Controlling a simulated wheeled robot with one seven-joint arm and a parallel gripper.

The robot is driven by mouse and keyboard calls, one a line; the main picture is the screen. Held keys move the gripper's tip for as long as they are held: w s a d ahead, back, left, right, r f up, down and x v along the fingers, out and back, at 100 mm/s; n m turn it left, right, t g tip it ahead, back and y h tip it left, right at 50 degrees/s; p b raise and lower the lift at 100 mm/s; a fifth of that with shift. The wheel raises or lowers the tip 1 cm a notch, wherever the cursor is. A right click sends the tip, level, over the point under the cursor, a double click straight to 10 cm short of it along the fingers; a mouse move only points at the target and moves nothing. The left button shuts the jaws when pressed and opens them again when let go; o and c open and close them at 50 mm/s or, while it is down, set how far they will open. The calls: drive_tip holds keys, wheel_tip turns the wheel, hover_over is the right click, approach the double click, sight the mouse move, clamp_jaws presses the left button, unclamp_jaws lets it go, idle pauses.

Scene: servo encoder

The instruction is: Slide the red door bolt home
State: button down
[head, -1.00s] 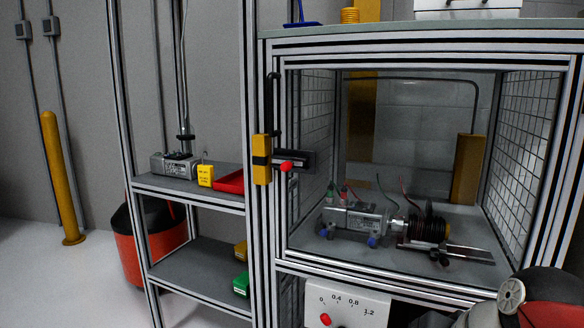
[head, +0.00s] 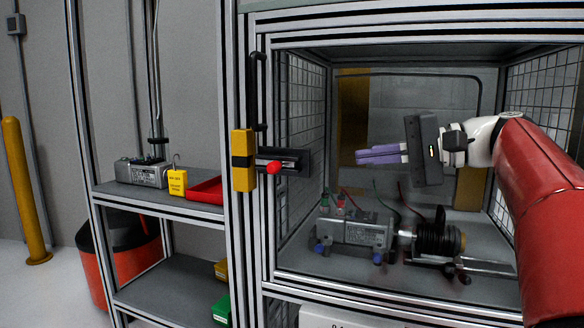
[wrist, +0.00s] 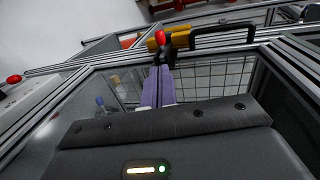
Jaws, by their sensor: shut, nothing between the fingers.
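The red bolt knob (head: 273,167) sits at the left end of a dark bolt body (head: 297,162) at the left side of the enclosure's front. Left of the knob is a yellow block with a black band (head: 243,160) on the frame post. My gripper (head: 357,156) is right of the bolt, its purple fingers shut, empty and pointing left toward it, with a gap between. In the wrist view, the red knob (wrist: 160,38) shows just beyond the fingertips (wrist: 159,68). The fingers hide part of the bolt there.
A black handle (head: 258,90) stands above the yellow block. Inside the enclosure, a motor (head: 355,228) and a dark coil (head: 437,237) sit on the floor below my gripper. Mesh walls (head: 306,120) flank the sides. A shelf with a red tray (head: 205,190) stands at left.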

sight(278, 164)
drive_tip(key=b+x, duration=0.1)
drive_tip(key=x, duration=1.2)
drive_tip(key=shift+a+f, duration=0.1)
drive_tip(key=shift+w+a, duration=0.1)
drive_tip(key=shift+a, duration=0.3)
drive_tip(key=shift+r+x, duration=0.15)
drive_tip(key=shift+x, duration=0.6)
drive_tip(key=shift+r+x, duration=0.15)
drive_tip(key=shift+x, duration=0.6)
drive_tip(key=shift+a, duration=0.1)
